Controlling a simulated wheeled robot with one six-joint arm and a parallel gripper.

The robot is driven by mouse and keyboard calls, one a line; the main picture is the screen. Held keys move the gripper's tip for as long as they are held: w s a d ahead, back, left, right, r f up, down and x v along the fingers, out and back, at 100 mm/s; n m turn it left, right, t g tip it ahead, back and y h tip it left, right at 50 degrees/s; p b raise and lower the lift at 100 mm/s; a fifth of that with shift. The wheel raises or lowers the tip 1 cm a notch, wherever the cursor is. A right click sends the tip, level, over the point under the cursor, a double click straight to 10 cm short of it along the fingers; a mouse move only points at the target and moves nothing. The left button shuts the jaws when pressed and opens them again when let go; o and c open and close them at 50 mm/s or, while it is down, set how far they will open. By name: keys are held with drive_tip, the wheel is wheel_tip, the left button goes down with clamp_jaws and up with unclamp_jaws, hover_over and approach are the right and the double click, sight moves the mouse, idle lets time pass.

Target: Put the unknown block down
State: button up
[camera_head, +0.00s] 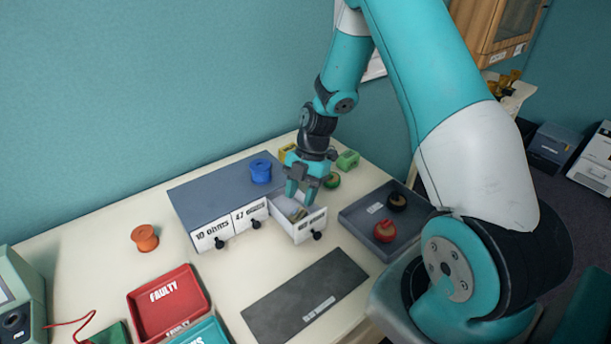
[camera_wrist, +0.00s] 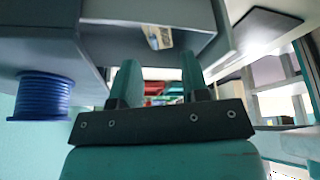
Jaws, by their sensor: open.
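My gripper (camera_head: 301,190) is open and points down over the pulled-out right drawer (camera_head: 312,228) of the grey drawer unit. In the wrist view, the two teal fingers of my gripper (camera_wrist: 160,80) stand apart with nothing between them. A small pale block with yellowish and bluish marks (camera_wrist: 158,38) lies in the drawer (camera_wrist: 110,46), apart from the fingers. It also shows in the head view (camera_head: 297,214), just below the fingertips and partly hidden. I cannot tell for sure that it is the unknown block.
A blue spool (camera_head: 261,171) stands on the drawer unit (camera_head: 208,194). A grey tray (camera_head: 353,222) with a red and a black spool is at right. A dark mat (camera_head: 300,300), an orange spool (camera_head: 145,238) and a red FAULTY tray (camera_head: 165,310) are in front and left.

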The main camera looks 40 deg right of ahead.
drive_tip(key=s+b+v, duration=0.1)
drive_tip(key=v, duration=0.6)
wheel_tip(320, 180, up, 6)
drive_tip(key=m, duration=0.3)
hover_over(292, 219)
drive_tip(key=s+a+r+m, duration=0.5)
drive_tip(key=s+a+m, duration=0.1)
drive_tip(key=s, duration=0.3)
drive_tip(key=s+a+r+m+t, duration=0.1)
drive_tip(key=s+a+r+m, duration=0.3)
drive_tip(key=s+a+m, duration=0.2)
drive_tip(key=s+a, duration=0.2)
drive_tip(key=s, duration=0.2)
drive_tip(key=shift+s+a+r, duration=0.2)
drive_tip(key=shift+a+r, duration=0.15)
drive_tip(key=shift+a, duration=0.05)
drive_tip(key=c, duration=0.7)
clamp_jaws()
